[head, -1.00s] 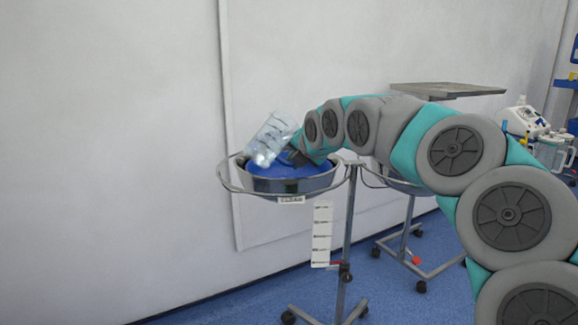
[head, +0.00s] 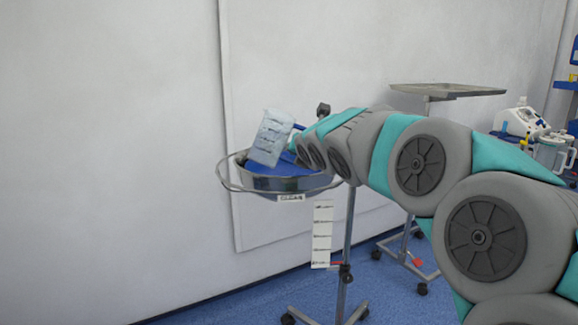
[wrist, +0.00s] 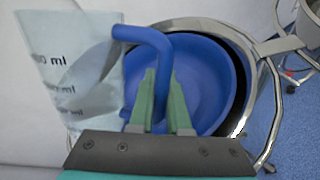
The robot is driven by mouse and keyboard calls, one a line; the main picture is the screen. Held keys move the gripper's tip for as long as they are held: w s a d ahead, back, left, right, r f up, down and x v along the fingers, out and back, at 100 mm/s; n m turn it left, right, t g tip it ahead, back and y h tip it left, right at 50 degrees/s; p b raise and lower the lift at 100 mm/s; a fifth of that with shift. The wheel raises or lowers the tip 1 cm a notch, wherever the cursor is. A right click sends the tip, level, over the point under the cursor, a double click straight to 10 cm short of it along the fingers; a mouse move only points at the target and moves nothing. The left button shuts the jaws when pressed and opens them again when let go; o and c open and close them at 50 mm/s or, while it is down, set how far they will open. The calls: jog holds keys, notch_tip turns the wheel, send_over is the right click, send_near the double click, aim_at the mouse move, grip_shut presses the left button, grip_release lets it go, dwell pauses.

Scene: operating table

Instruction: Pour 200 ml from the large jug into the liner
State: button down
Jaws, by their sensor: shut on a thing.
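The large jug (head: 270,137) is clear with dark graduation marks and a blue handle. It is tilted above the left part of the basin in the head view. In the wrist view the jug (wrist: 70,75) is at the left, with "ml" marks partly readable. My gripper (wrist: 160,98) is shut on the jug's blue handle (wrist: 150,38). The blue liner (head: 285,170) sits inside a metal basin on a stand; its round inside (wrist: 205,80) shows behind the fingers. The liquid level and any stream cannot be made out.
The metal basin (head: 262,183) sits in a ring on a wheeled stand (head: 347,225). A white marked strip (head: 322,235) hangs below it. A metal tray table (head: 450,90) stands behind at right. The wall is close behind the basin.

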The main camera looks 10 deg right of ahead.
jog(key=w+d+r+n+t+h+b, duration=0.1)
jog(key=t+b, duration=0.1)
jog(key=b, duration=0.2)
jog(key=w+d+r+n+t+h+b, duration=0.1)
jog(key=d+r+n+t+h+b, duration=0.1)
jog(key=b, duration=0.3)
jog(key=shift+w+d+r, duration=0.1)
jog(key=shift+w+r, duration=0.1)
jog(key=shift+w, duration=0.1)
jog(key=shift+r, duration=0.1)
dwell(0.8)
